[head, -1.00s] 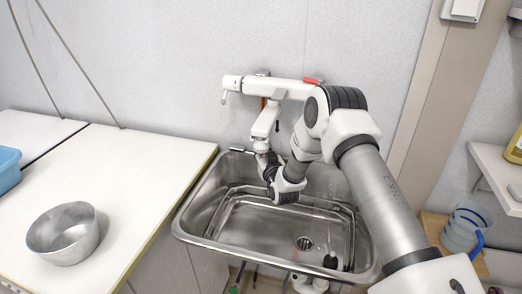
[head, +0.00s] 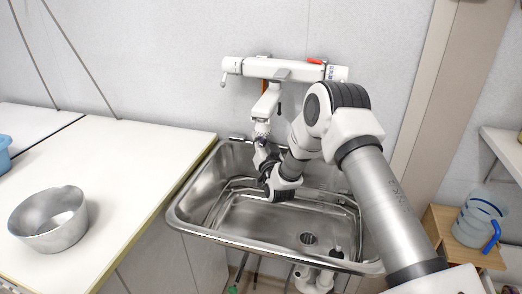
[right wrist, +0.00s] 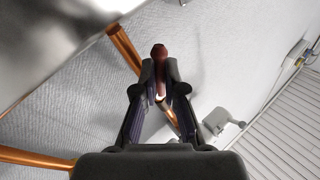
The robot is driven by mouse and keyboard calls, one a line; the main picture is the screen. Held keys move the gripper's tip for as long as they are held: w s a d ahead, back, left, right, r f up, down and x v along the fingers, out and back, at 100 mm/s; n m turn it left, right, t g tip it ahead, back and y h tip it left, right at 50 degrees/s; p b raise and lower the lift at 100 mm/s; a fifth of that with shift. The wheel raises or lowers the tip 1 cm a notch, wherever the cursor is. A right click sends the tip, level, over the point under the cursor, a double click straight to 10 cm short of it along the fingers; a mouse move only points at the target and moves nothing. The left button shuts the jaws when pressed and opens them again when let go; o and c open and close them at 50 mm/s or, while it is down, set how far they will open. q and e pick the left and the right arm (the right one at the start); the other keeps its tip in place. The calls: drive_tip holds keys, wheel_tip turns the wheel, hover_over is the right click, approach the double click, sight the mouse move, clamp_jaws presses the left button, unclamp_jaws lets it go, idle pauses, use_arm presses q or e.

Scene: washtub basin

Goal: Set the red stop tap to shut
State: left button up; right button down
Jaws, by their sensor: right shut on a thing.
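In the right wrist view my right gripper (right wrist: 160,75) is shut on a dark red handle, the red stop tap (right wrist: 159,51). The handle's rounded end shows between the fingertips, beside copper-coloured pipe (right wrist: 122,46). The fingers hide the rest of the handle, and I cannot tell its angle to the pipe. In the head view my right arm reaches from the lower right over the basin (head: 255,239). The gripper's fingertips and the held tap cannot be made out there. My left gripper is not in view.
A metal bowl (head: 50,222) stands on the white counter (head: 125,165) at left. A clear jug (head: 480,222) is at right. A white box (right wrist: 216,122) shows near the gripper.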

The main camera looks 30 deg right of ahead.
drive_tip(key=m+h+b, duration=0.3)
drive_tip(key=m+b, duration=0.3)
drive_tip(key=w+a+r+m+g+h+b, duration=0.1)
drive_tip(key=m+h+b, duration=0.3)
drive_tip(key=m+b, duration=0.2)
drive_tip(key=m+h+b, duration=0.4)
drive_tip(key=m+b, duration=0.2)
drive_tip(key=b, duration=0.1)
drive_tip(key=shift+w+a+r+g, duration=0.25)
drive_tip(key=shift+w+r+g, duration=0.05)
drive_tip(key=shift+w+r, duration=0.05)
drive_tip(key=shift+r, duration=0.1)
drive_tip(key=c, duration=1.3)
unclamp_jaws()
drive_tip(key=shift+o, duration=0.2)
